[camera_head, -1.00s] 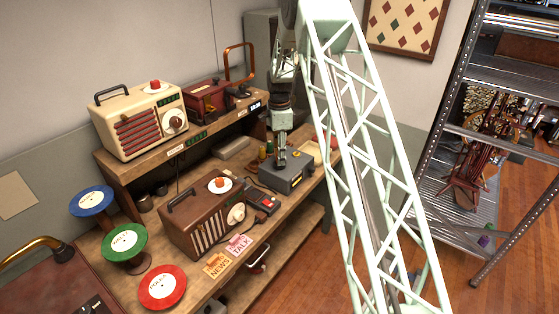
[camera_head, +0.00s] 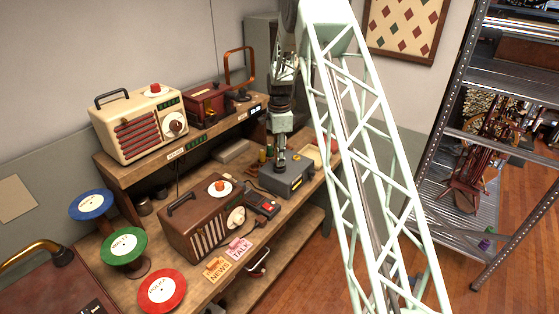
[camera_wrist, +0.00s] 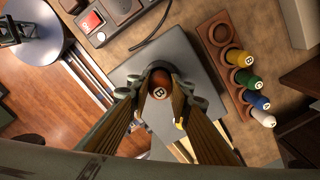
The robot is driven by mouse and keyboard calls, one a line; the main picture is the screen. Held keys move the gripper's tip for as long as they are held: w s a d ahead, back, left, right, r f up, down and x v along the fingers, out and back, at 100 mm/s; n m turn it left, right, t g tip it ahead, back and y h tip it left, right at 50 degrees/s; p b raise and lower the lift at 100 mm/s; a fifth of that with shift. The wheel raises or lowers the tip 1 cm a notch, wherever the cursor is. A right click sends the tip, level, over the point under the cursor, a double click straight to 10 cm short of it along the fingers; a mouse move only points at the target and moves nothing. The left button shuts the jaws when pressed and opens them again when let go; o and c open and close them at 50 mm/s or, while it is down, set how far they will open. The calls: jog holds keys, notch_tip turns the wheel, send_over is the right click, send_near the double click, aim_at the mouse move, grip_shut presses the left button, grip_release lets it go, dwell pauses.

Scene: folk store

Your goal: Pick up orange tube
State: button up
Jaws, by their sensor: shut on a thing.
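The orange tube (camera_wrist: 159,90) shows in the wrist view as a round, dark orange top with a pale label. My gripper (camera_wrist: 160,73) is shut on it, with one finger on each side. Below them is a grey box (camera_wrist: 190,62). In the head view my gripper (camera_head: 280,160) is over the same grey box (camera_head: 296,181) on the bench; the tube is too small to make out there. Whether the tube touches the box is hidden.
A wooden rack (camera_wrist: 214,38) with yellow, green, blue and white tubes and empty round places stands to the right in the wrist view. A brown radio (camera_head: 205,225), a small device with a red button (camera_head: 262,205) and coloured discs (camera_head: 124,245) share the bench.

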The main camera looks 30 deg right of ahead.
jog(key=shift+r, duration=1.4)
jog(key=shift+s+r, duration=0.15)
jog(key=shift+r, duration=0.05)
jog(key=s+a+b, duration=0.1)
jog(key=s+a, duration=0.1)
jog(key=s, duration=0.5)
jog(key=s+a+r+b, duration=0.1)
jog(key=s+a, duration=0.2)
jog(key=s, duration=0.5)
jog(key=shift+r, duration=0.2)
jog(key=shift+a+b, duration=0.15)
jog(key=shift+b, duration=0.15)
